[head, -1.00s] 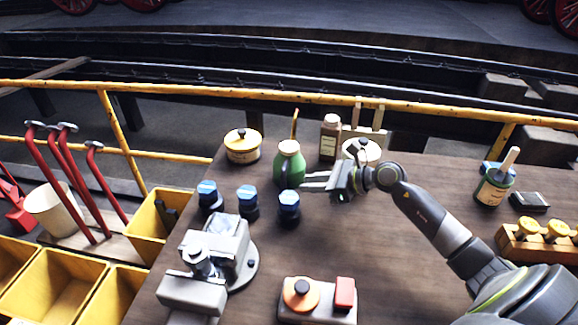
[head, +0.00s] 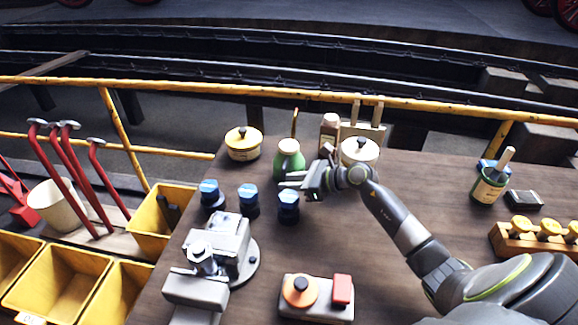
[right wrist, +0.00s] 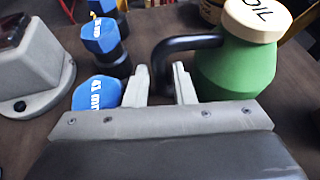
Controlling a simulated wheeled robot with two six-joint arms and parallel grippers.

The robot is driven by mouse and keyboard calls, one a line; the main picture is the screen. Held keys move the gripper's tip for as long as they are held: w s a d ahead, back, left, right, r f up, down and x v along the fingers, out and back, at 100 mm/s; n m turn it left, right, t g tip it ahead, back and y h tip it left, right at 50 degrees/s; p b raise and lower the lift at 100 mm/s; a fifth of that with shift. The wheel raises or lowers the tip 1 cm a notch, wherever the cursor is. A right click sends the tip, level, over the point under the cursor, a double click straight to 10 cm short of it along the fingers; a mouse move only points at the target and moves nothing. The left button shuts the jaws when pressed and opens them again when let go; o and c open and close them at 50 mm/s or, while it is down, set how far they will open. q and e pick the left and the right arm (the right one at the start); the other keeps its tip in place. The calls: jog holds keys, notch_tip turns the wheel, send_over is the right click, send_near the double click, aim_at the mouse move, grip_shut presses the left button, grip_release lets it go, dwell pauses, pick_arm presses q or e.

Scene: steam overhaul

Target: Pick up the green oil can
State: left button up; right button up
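The green oil can (head: 290,162) stands upright at the back of the wooden bench, with a cream lid and a thin spout. In the right wrist view the can (right wrist: 238,68) shows "OIL" on its lid, and its black handle (right wrist: 186,43) sticks out to the left. My right gripper (head: 287,184) is in front of the can, low near the bench top. In the right wrist view its fingers (right wrist: 160,84) are open, one on each side of the handle's lower part, with gaps visible. My left gripper is not in view.
Blue-capped pieces (head: 249,201) stand close to the left and front of the can. A cream tin (head: 243,145), a brown bottle (head: 329,136) and another tin (head: 360,152) stand around it. A grey vise (head: 222,250) and a button box (head: 316,298) lie nearer.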

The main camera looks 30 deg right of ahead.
grip_shut()
jog(key=shift+r, duration=0.1)
